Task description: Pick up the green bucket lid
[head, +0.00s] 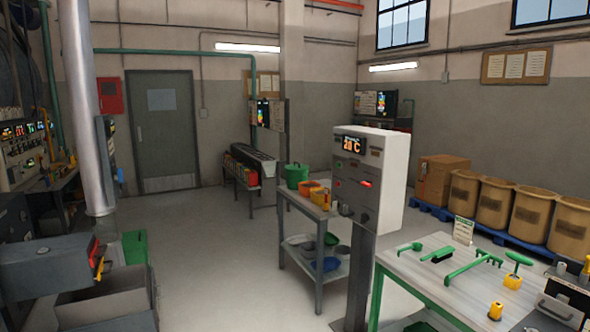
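A green bucket (297,176) stands on the top of a grey two-level cart (318,212) near the middle of the head view. On the cart's lower shelf, a small green round piece (331,239) lies among other round pieces. It may be the green bucket lid, but it is too small and partly hidden to be sure. A blue round piece (325,264) lies in front of it. Whether the green bucket has a lid on cannot be made out. My gripper is not in view.
A white control box (367,180) on a post stands right of the cart. A table (415,275) with green tools is at front right. Orange containers (313,190) share the cart top. A green bin (134,248) stands at left. The floor (225,265) left of the cart is clear.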

